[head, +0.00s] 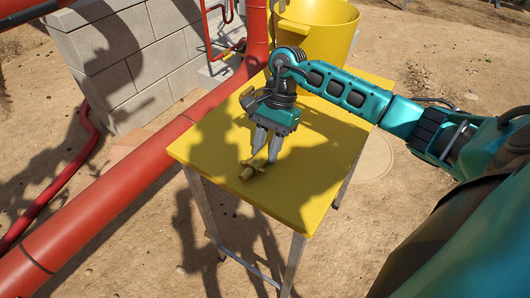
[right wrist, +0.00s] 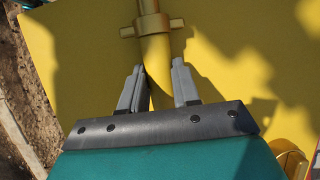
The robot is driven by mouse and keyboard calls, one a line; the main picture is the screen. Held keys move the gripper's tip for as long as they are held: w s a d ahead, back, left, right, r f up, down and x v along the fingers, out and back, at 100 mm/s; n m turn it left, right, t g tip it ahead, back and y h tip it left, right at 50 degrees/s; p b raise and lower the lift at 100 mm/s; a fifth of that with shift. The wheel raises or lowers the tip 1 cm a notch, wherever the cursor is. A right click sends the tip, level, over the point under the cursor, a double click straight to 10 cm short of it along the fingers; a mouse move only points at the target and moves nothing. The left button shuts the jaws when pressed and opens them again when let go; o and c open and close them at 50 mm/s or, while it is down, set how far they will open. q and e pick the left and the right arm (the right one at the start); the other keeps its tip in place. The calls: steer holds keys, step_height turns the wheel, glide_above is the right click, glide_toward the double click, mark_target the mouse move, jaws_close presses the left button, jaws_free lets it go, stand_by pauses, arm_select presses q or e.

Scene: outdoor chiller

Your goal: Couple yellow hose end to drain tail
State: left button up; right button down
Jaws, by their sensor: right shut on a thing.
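My right gripper (head: 268,148) points down over the yellow table, with its fingers shut on the yellow hose end (right wrist: 156,60). In the right wrist view the yellow hose shows between the two grey fingers (right wrist: 160,88). A brass-coloured collar (right wrist: 150,26) with a lug on each side sits just beyond the fingertips. I cannot pick out the drain tail for certain. My left gripper is not in view.
Sandy ground surrounds these.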

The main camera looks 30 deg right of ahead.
mark_target(266, 148)
steer(key=shift+r, duration=0.15)
step_height(266, 148, up, 20)
steer(key=p, duration=0.1)
stand_by(0.4)
steer(key=c, duration=1.3)
jaws_free()
steer(key=shift+c, duration=0.2)
jaws_close()
